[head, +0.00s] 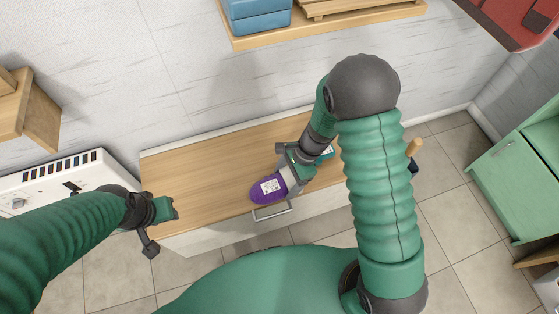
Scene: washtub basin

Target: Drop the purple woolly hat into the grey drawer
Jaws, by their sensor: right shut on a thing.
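The purple hat (264,191) has a pale printed patch on it. My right gripper (291,176) is shut on it and holds it over the front edge of the wooden-topped cabinet. A metal handle (271,212) shows just in front of the hat, on the pale grey drawer front (237,228). The hat and my arm hide part of this front, and I see no open drawer interior. My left gripper (163,229) is open and empty at the cabinet's left front corner.
The wooden cabinet top (205,165) is mostly clear. A white appliance (60,180) stands at left. A wall shelf (335,22) with blue boxes (257,15) is above. A green cabinet (515,175) stands at right, with tiled floor between.

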